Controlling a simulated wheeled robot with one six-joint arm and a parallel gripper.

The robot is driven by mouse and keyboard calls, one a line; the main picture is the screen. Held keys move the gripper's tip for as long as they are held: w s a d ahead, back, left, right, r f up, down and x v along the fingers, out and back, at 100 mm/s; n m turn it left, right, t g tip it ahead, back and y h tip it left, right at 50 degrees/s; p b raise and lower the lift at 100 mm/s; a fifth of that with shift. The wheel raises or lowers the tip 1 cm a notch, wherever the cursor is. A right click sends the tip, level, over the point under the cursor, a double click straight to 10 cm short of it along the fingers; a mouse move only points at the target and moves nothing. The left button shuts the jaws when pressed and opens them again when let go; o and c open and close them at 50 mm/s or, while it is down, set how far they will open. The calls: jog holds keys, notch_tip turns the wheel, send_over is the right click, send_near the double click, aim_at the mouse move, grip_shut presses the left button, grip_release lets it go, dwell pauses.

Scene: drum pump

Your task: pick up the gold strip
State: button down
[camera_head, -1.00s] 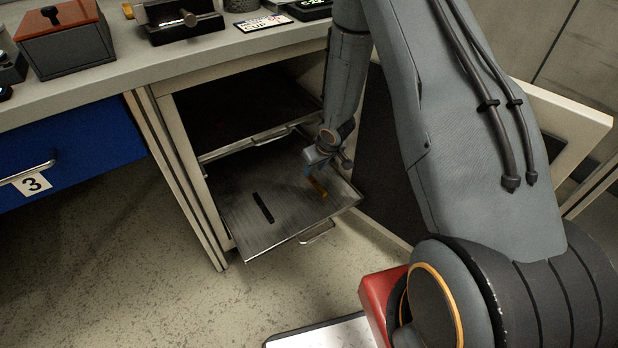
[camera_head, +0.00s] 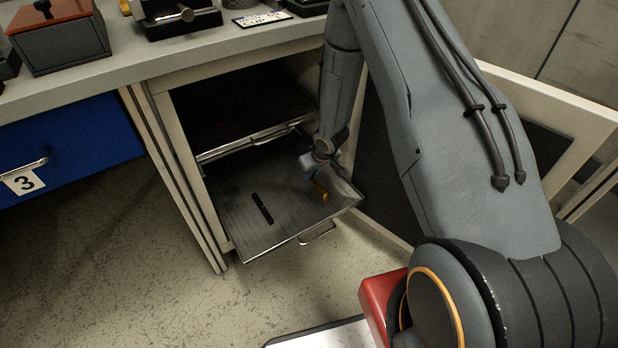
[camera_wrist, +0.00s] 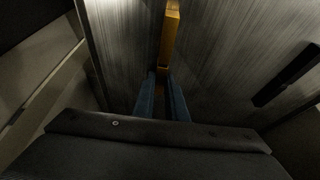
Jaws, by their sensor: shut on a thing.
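The gold strip (camera_head: 320,190) is a narrow yellow-gold bar at the right side of the pulled-out metal tray (camera_head: 233,213). In the wrist view the gold strip (camera_wrist: 171,38) runs away from between the two blue fingers. My gripper (camera_head: 314,174) points down at the tray's right part. In the wrist view my gripper (camera_wrist: 163,98) is shut on the near end of the strip. I cannot tell whether the strip is clear of the tray surface. The gripped end is partly hidden by the fingers.
A black strip (camera_head: 262,208) lies on the tray to the left; it also shows in the wrist view (camera_wrist: 288,75). Another shelf (camera_head: 240,147) sits above, inside the cabinet. The open cabinet door (camera_head: 545,105) stands to the right. A blue drawer (camera_head: 70,140) is at left.

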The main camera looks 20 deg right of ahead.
notch_tip(320, 180, up, 11)
jog(key=p, duration=0.6)
jog(key=shift+r+p, duration=0.25)
jog(key=shift+p, duration=0.35)
jog(key=shift+r+p, duration=0.35)
jog(key=shift+p, duration=0.3)
jog(key=shift+r+p, duration=0.55)
jog(key=shift+p, duration=0.35)
